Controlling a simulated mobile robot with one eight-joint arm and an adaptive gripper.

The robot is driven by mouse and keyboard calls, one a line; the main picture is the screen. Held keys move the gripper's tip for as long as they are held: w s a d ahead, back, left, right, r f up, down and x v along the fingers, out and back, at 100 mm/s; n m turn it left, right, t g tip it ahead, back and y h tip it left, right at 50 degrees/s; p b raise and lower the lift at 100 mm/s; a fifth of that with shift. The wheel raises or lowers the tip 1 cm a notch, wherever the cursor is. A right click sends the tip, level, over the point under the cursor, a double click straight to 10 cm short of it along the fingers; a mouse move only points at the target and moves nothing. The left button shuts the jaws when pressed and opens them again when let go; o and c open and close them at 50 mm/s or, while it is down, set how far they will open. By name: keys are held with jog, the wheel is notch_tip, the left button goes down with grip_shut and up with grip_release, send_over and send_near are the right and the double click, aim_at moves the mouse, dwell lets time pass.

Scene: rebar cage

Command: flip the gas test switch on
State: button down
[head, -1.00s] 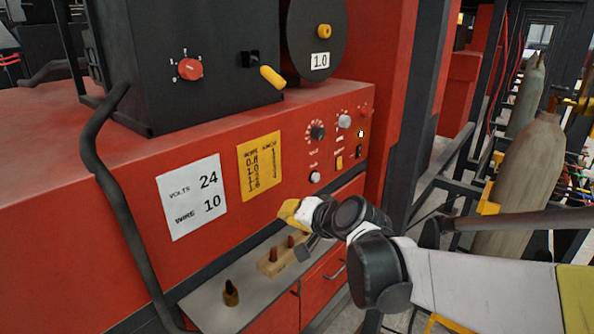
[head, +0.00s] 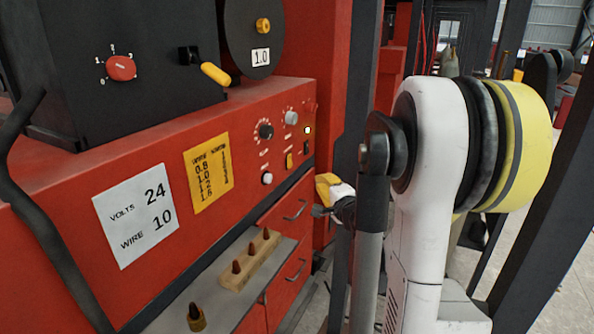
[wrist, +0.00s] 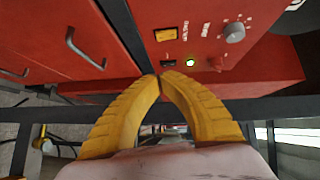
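The red welder panel (head: 240,139) carries small controls, with labels too small to read. A yellow switch (head: 289,161) and a black rocker switch (head: 306,147) sit at its right end. I cannot tell from the labels which is the gas test switch. In the wrist view the yellow switch (wrist: 165,35) and black switch (wrist: 168,63) lie just beyond my fingertips. My gripper (wrist: 160,76) has its yellow fingers drawn together at the tips, with nothing between them. In the head view my gripper (head: 320,180) is right of and below the switches, apparently apart from the panel.
A lit indicator (wrist: 190,61) sits beside the black switch, with a grey knob (wrist: 235,32) and red knob (wrist: 217,63) nearby. Below are drawers with handles (head: 295,211) and a shelf bearing a wooden block (head: 236,275). A dark post (head: 352,110) stands right of the panel.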

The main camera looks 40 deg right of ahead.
aim_at(290, 161)
jog(key=w+a+b+x, duration=0.1)
jog(key=a+x, duration=0.1)
jog(key=x, duration=1.1)
jog(key=shift+a+b, duration=0.35)
jog(key=shift+b, duration=0.05)
jog(key=shift+f, duration=0.1)
